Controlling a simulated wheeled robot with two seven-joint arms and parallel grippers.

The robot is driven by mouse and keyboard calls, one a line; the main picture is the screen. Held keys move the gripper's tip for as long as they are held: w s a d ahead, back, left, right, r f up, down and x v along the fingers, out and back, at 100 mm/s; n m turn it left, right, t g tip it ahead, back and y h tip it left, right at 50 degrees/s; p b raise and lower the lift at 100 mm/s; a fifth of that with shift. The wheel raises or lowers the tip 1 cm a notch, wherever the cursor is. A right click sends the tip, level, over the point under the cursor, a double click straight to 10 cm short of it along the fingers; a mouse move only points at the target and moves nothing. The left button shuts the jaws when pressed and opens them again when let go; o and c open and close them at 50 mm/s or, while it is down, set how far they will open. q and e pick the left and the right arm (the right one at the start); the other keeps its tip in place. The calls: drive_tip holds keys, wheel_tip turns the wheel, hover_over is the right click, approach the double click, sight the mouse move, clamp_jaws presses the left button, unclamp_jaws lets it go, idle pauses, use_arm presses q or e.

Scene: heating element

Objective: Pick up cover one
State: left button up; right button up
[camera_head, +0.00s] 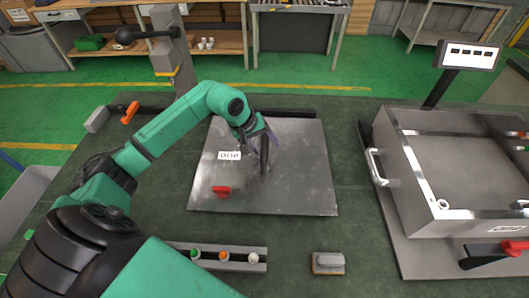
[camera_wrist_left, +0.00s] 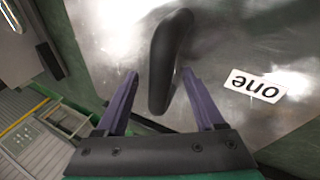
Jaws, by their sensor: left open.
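Cover one (camera_head: 303,180) is a flat metal plate lying on the dark green table, with a black handle (camera_head: 264,158) standing near its middle. Its white label (camera_head: 229,155) reads "one" upside down. The label also shows in the left wrist view (camera_wrist_left: 256,86). My left gripper (camera_head: 259,137) is over the plate at the handle. In the left wrist view, its two purple fingers (camera_wrist_left: 160,74) are open, one on each side of the black handle (camera_wrist_left: 168,62). Whether either finger touches the handle is hard to tell. My right gripper is not in view.
A red clamp (camera_head: 221,191) sits at the plate's front left. A metal box (camera_head: 447,160) with a side handle stands at the right. A button strip (camera_head: 222,258) and a small grey block (camera_head: 328,263) lie in front. A red-orange lever (camera_head: 130,112) is at back left.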

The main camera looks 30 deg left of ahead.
use_arm(q)
clamp_jaws()
idle(1.3)
drive_tip(key=shift+w+r, duration=0.1)
